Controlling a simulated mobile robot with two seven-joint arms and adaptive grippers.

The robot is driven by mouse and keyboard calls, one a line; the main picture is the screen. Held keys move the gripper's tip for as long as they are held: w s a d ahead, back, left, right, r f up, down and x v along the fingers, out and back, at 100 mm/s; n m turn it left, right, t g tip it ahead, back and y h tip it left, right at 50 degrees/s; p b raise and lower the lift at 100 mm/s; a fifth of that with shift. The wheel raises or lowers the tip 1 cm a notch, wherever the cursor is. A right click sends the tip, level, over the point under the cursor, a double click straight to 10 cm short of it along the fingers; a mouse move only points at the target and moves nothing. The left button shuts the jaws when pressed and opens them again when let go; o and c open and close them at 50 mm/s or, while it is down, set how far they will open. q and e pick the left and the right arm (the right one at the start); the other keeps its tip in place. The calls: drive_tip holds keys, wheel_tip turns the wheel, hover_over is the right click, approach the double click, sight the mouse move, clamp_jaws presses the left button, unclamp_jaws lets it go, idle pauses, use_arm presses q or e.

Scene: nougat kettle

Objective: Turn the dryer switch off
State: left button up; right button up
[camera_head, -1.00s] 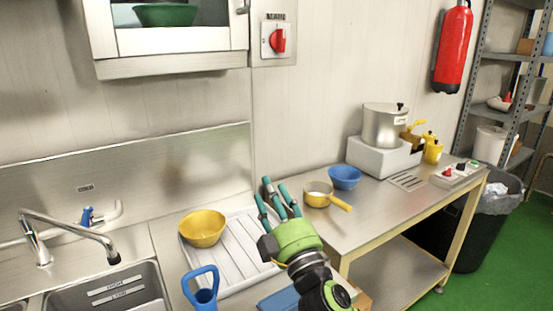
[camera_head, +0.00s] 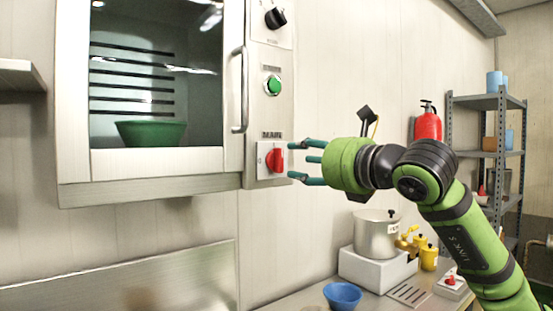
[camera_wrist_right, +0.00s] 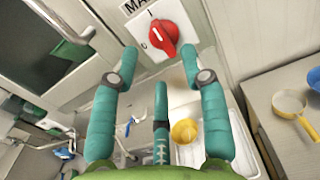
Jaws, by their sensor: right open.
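The dryer (camera_head: 75,190) hangs on the wall at the left, its glass door closed, with a green bowl (camera_head: 150,133) inside. Its red MAIN switch knob (camera_head: 275,160) sits low on the control panel, on a white plate. The knob also shows at the top of the right wrist view (camera_wrist_right: 162,38), its pointer tilted between the marks. My right gripper (camera_head: 298,162) is open and empty, its teal fingers pointing at the knob from the right. In the wrist view the fingertips are spread below and around the knob, seemingly short of touching. My left gripper is not in view.
A green button (camera_head: 272,85) and a black knob (camera_head: 275,17) are above the switch. The door handle (camera_head: 239,90) stands out just left of the panel. Below are a pot (camera_head: 378,236) and a blue bowl (camera_head: 342,296) on the table.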

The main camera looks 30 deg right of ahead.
sight(280, 159)
drive_tip(key=w+p, duration=0.1)
drive_tip(key=w, duration=0.1)
drive_tip(key=w+p, duration=0.1)
drive_tip(key=w, duration=0.1)
drive_tip(key=w+p, duration=0.1)
drive_tip(key=shift+w+a+r, duration=0.15)
drive_tip(key=shift+w+a, duration=0.15)
drive_tip(key=shift+w, duration=0.1)
drive_tip(key=shift+w+p, duration=0.3)
drive_tip(key=shift+w, duration=0.2)
drive_tip(key=shift+c, duration=0.4)
clamp_jaws()
